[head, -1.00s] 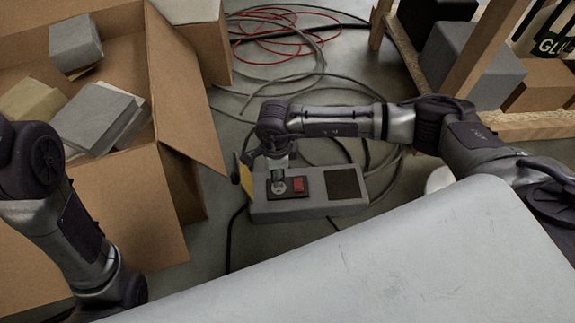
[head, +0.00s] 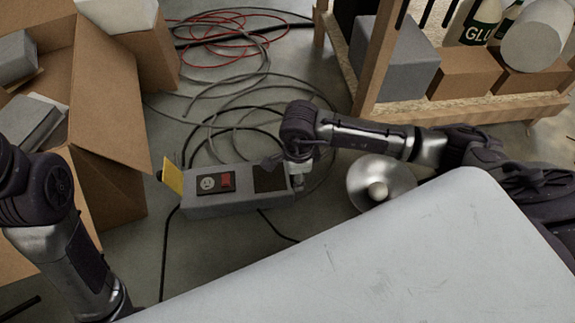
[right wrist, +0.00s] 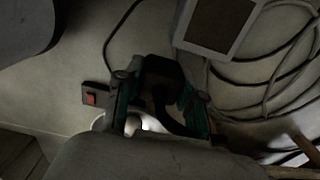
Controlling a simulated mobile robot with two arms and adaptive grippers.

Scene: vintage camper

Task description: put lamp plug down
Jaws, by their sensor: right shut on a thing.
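In the right wrist view my right gripper (right wrist: 155,110) is shut on a black lamp plug (right wrist: 162,78), held between its two fingers; a dark cord seems to curve away from it. In the head view the right gripper (head: 297,178) is at the right end of a grey power box (head: 225,208), where the plug is hard to make out. The box's round socket (head: 207,183) is bare, beside a red switch (head: 226,180). A metal lamp (head: 381,184) lies on the floor right of the gripper. Only part of my left arm shows; its gripper is out of frame.
A pale worktop (head: 400,255) fills the front right. An open cardboard box (head: 110,120) stands at the left. Grey and red cables (head: 225,85) lie coiled behind the power box. A wooden shelf (head: 480,108) stands at the back right. Some floor in front of the power box is clear.

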